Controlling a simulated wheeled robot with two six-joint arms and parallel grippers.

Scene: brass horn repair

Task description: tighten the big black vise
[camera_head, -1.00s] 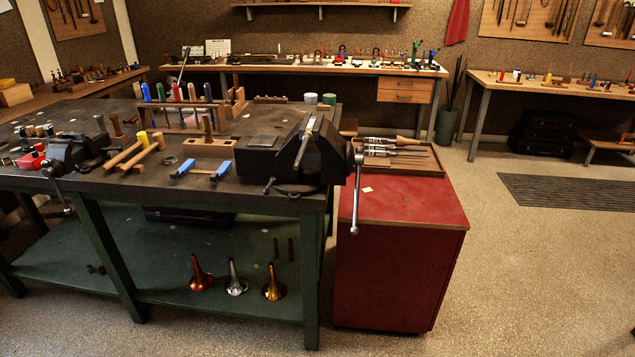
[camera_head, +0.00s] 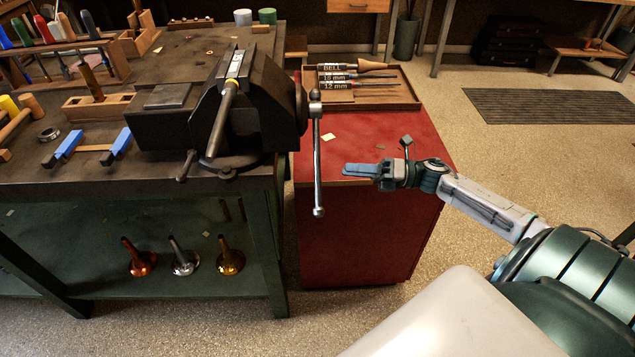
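The big black vise (camera_head: 265,105) stands at the right front corner of the dark workbench. A grey metal rod (camera_head: 222,120) with a pale labelled end lies across its jaws and slants down toward the front. The vise's silver handle bar (camera_head: 318,165) hangs nearly straight down from the screw on its right side, beside the red cabinet. My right gripper (camera_head: 347,171) is right of the handle bar, over the front of the cabinet, pointing left. It is apart from the bar and appears empty; its finger gap is unclear. My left gripper is out of view.
The red cabinet (camera_head: 378,150) carries a wooden tray (camera_head: 400,98) with labelled tools. Blue-ended clamps (camera_head: 93,147) and wooden holders lie left of the vise. Several horn bells, including a silver one (camera_head: 184,260), stand on the lower shelf. Floor to the right is open.

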